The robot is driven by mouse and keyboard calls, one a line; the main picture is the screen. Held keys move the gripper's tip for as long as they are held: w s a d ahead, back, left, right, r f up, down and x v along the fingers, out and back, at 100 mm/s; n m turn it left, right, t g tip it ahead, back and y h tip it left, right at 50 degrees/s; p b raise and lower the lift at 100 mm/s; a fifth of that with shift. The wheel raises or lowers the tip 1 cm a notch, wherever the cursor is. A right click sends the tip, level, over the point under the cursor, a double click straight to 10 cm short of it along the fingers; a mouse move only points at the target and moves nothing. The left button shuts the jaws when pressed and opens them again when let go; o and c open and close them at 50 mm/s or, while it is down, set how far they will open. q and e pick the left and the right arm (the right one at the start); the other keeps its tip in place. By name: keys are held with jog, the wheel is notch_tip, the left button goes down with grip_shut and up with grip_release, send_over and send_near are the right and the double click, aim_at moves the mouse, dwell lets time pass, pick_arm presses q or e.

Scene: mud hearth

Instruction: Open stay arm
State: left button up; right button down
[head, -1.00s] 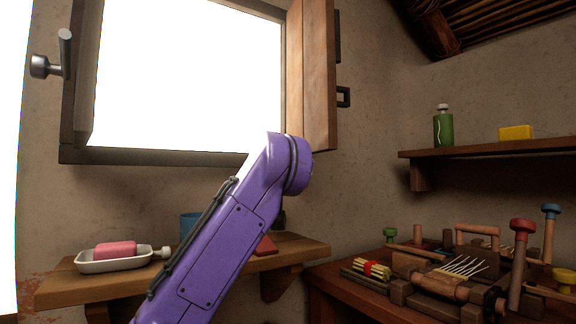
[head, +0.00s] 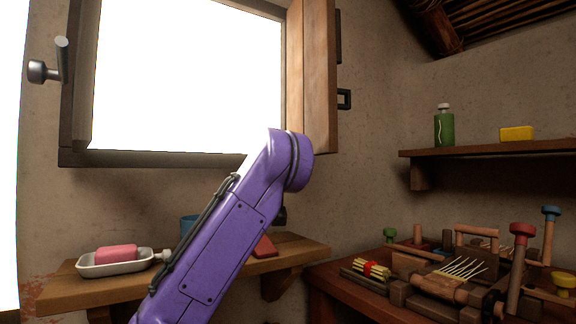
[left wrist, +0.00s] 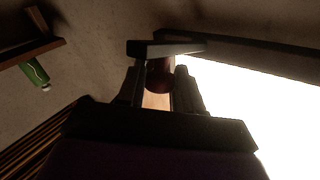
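The window (head: 190,80) has a dark frame, with a wooden shutter (head: 318,75) standing open on its right. My purple left arm crosses the head view and hides the frame's lower right corner. My left gripper (left wrist: 162,85) shows in the left wrist view, its two dark fingers apart. A dark reddish rounded piece (left wrist: 160,75) fills the gap between the fingers, below a dark bar (left wrist: 165,48) crossing their tips. These may belong to the stay arm; it is too dark to be sure. I cannot tell whether the fingers press on the piece. My right gripper is not in view.
A wooden shelf (head: 70,290) below the window holds a white dish (head: 85,268) with a pink block. A wall shelf (head: 490,149) at right holds a green bottle (head: 444,128) and a yellow block (head: 516,133). The workbench at lower right is crowded with wooden tools.

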pick_arm(q)
jog(key=shift+o, duration=1.3)
jog(key=shift+s, duration=0.4)
jog(key=s+b, duration=0.1)
jog(key=s, duration=0.8)
jog(key=shift+s+b, duration=0.4)
jog(key=shift+d, duration=0.1)
